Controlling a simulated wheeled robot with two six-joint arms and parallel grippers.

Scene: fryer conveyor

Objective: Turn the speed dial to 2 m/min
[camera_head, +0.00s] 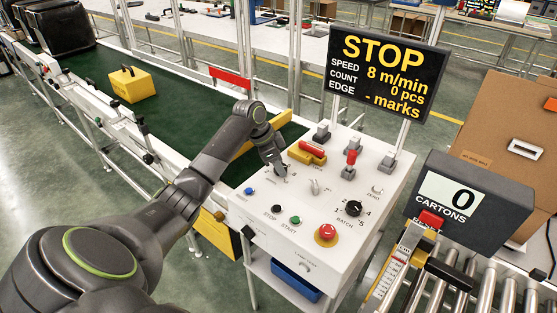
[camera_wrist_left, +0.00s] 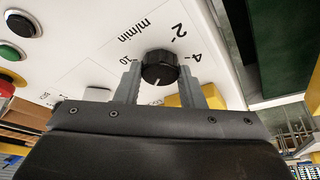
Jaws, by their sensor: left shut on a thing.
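The black speed dial (camera_wrist_left: 160,66) sits on the white control panel (camera_wrist_left: 90,55), with the printed marks 2, 4, 10 and m/min around it. Its white pointer line faces down in the left wrist view, toward my gripper's body. My left gripper (camera_wrist_left: 159,70) has one finger on each side of the dial and is shut on it. In the head view my left gripper (camera_head: 280,174) reaches down to the panel and largely hides the dial. The display (camera_head: 384,73) reads STOP, speed 8 m/min, count 0 pcs. My right gripper is not in view.
The panel also carries a red mushroom button (camera_head: 327,232), a black batch dial (camera_head: 354,208), a green start button (camera_head: 295,220) and a red-handled lever (camera_head: 351,157). A green conveyor belt (camera_head: 180,110) with a yellow case (camera_head: 132,84) runs behind. A cartons counter (camera_head: 460,200) stands right.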

